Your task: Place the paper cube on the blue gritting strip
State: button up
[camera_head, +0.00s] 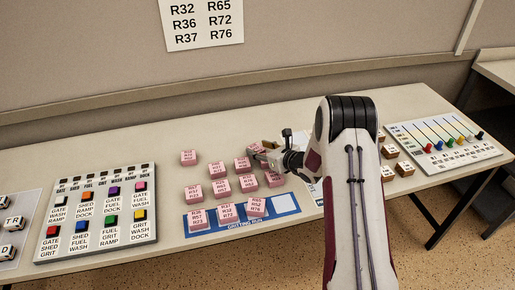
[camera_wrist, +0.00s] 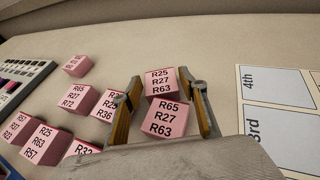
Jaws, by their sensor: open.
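The blue gritting strip (camera_head: 243,227) lies near the table's front edge. Three pink paper cubes stand along it, and a bare white square (camera_head: 285,203) shows at its right end. Several more pink cubes (camera_head: 217,170) stand on the table behind it. My gripper (camera_head: 262,152) is open beside the rear right cubes. In the wrist view, what look like two pink cubes show between its fingers: a farther one (camera_wrist: 160,80) reading R25 R27 R63 and a nearer one (camera_wrist: 163,118) reading R65 R27 R63. I cannot tell whether the fingers touch either.
A button panel (camera_head: 97,212) lies left of the strip. A white card with numbered boxes (camera_wrist: 280,115) lies right of my gripper. Brown cubes (camera_head: 404,169) and a slider board (camera_head: 443,143) are at the right. Other pink cubes stand close to my left finger.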

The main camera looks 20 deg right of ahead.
jog(key=shift+v, duration=5.1)
